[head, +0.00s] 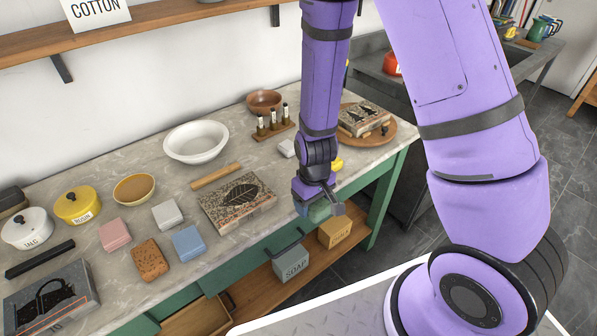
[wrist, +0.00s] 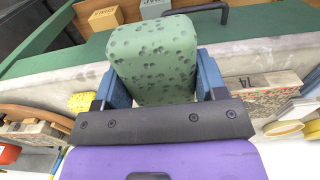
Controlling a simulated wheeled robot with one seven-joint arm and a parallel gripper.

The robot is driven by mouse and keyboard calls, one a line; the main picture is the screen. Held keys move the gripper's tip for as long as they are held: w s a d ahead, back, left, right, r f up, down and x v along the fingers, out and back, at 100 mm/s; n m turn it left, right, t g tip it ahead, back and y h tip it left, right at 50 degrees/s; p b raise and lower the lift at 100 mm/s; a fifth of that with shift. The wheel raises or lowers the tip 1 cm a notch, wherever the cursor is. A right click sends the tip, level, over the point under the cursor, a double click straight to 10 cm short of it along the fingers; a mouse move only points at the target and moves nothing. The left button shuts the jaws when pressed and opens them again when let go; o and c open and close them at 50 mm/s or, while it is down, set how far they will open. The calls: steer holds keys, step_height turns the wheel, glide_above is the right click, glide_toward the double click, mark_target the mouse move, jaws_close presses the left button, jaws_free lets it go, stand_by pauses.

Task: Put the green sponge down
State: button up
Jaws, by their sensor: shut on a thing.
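The green sponge (wrist: 155,62) is a pale green block with dark pores. In the wrist view it sits between the two blue-grey fingers of my gripper (wrist: 160,85), which is shut on it.
Pink (head: 115,235), brown (head: 151,260), grey (head: 167,213) and blue (head: 188,243) sponges lie further left. A yellow piece (head: 337,163) and a round wooden board (head: 381,138) are behind. Soap (head: 291,263) and soda (head: 335,232) boxes stand on the lower shelf.

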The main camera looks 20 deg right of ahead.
steer(key=w, duration=0.5)
steer(key=w+d+f, duration=0.1)
steer(key=w, duration=0.3)
steer(key=w+d, duration=0.1)
steer(key=w, duration=0.4)
steer(key=shift+w+d+f, duration=0.1)
steer(key=shift+w+f, duration=0.15)
steer(key=shift+w, duration=0.05)
steer(key=shift+f, duration=1.75)
steer(key=shift+f, duration=0.1)
steer(key=o, duration=1.1)
steer(key=shift+c, duration=0.2)
